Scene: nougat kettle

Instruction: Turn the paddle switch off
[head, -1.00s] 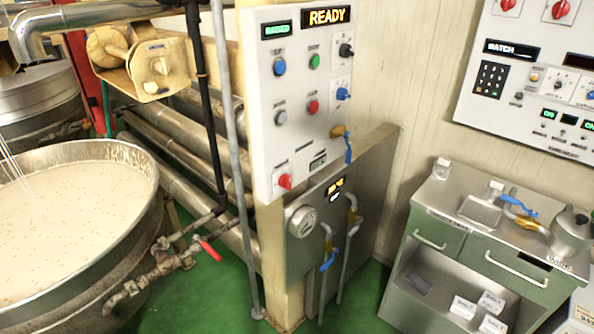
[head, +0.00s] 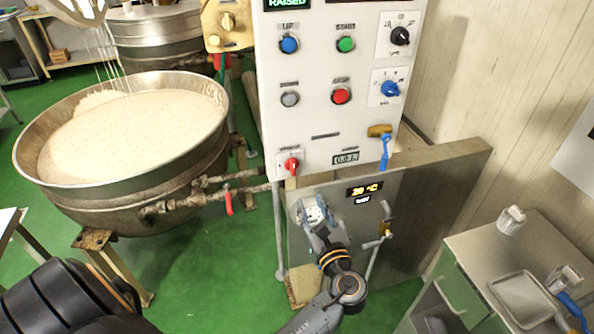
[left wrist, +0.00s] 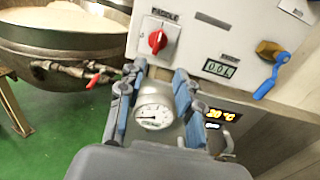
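The paddle switch (head: 291,165) is a red rotary knob on a white plate at the lower left corner of the white control panel (head: 316,115). In the left wrist view the red knob (left wrist: 157,40) sits under the label "PADDLE", beyond the fingertips. My left gripper (head: 316,208) is below the switch, in front of the steel panel with the gauge. In the left wrist view its two fingers (left wrist: 156,74) are apart with nothing between them; the round gauge (left wrist: 153,116) shows behind the gap. The gripper is not touching the knob. My right gripper is not in view.
A large kettle (head: 33,165) of pale mix stands left, with a red-handled valve (head: 228,202) on its pipe. Green floor is open left of the panel.

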